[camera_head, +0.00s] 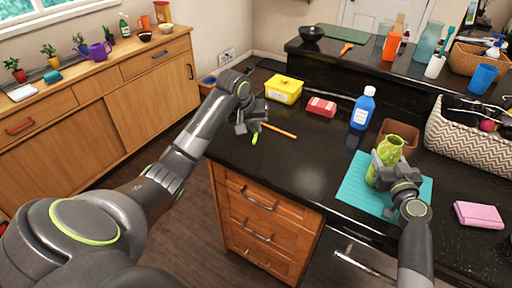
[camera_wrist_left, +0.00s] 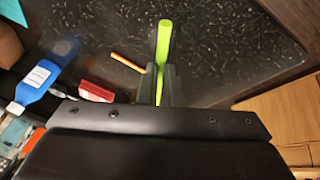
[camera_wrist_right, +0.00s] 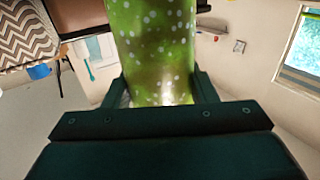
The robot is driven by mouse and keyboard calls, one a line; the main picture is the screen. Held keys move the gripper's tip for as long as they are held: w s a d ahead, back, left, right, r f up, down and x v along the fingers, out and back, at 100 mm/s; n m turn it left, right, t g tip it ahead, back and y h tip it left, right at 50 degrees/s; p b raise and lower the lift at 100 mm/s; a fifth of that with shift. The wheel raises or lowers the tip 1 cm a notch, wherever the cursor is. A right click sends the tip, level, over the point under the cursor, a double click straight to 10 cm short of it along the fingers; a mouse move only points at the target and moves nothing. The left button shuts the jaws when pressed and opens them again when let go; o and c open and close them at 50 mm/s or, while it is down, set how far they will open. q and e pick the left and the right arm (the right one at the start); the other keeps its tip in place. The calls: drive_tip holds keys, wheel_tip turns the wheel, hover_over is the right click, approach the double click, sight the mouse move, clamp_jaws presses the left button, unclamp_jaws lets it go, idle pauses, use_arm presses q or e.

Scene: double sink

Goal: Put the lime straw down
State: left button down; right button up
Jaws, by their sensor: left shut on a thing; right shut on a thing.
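The lime straw (camera_head: 255,138) shows below my left gripper (camera_head: 246,127) near the left edge of the black counter. In the left wrist view the straw (camera_wrist_left: 164,42) sticks out from between the fingers of my left gripper (camera_wrist_left: 161,84), which is shut on it. Whether the straw touches the counter I cannot tell. My right gripper (camera_head: 392,180) is shut on a green speckled vase (camera_head: 388,150) above the teal mat (camera_head: 358,188). The vase (camera_wrist_right: 155,45) fills the space between the fingers in the right wrist view.
An orange pencil-like stick (camera_head: 280,131) lies close to the left gripper. A yellow box (camera_head: 285,90), a red box (camera_head: 321,107) and a blue bottle (camera_head: 362,108) stand further back. A pink sponge (camera_head: 478,215) lies at the right. The counter's front middle is bare.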

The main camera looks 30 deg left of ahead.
sight(258, 154)
use_arm(q)
wheel_tip(258, 154, down, 9)
drive_tip(key=shift+w+d+f, duration=0.1)
idle(0.3)
drive_tip(key=shift+f, duration=0.2)
drive_tip(key=shift+f, duration=0.1)
drive_tip(key=c, duration=1.9)
unclamp_jaws()
drive_tip(key=shift+d, duration=0.1)
drive_tip(key=shift+f, duration=0.1)
drive_tip(key=shift+r, duration=0.4)
drive_tip(key=v, duration=1.2)
